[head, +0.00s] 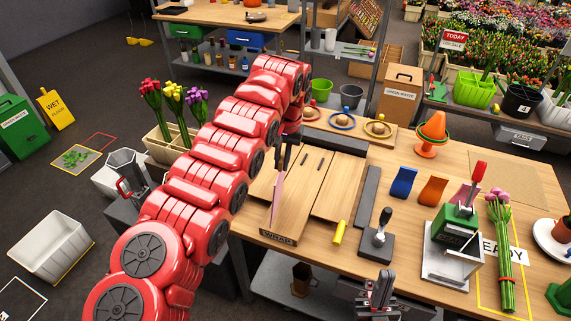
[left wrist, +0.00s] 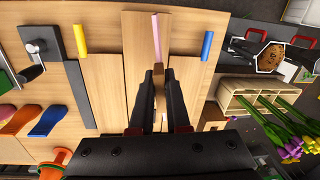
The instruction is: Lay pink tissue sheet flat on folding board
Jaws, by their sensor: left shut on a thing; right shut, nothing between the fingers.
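The pink tissue sheet (head: 277,197) shows as a narrow pink strip, seen almost edge-on, hanging from my left gripper (head: 285,150) over the folding board. It also shows in the left wrist view (left wrist: 155,30), just beyond the fingertips. I cannot tell whether the sheet touches the board. My right gripper (head: 380,285) is shut and empty at the table's front edge.
A dark bar (head: 367,195) and lever tool (head: 376,243) stand to the right. A tulip bunch (head: 504,255) lies on the ready area. A crate (head: 172,145) holds flowers left.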

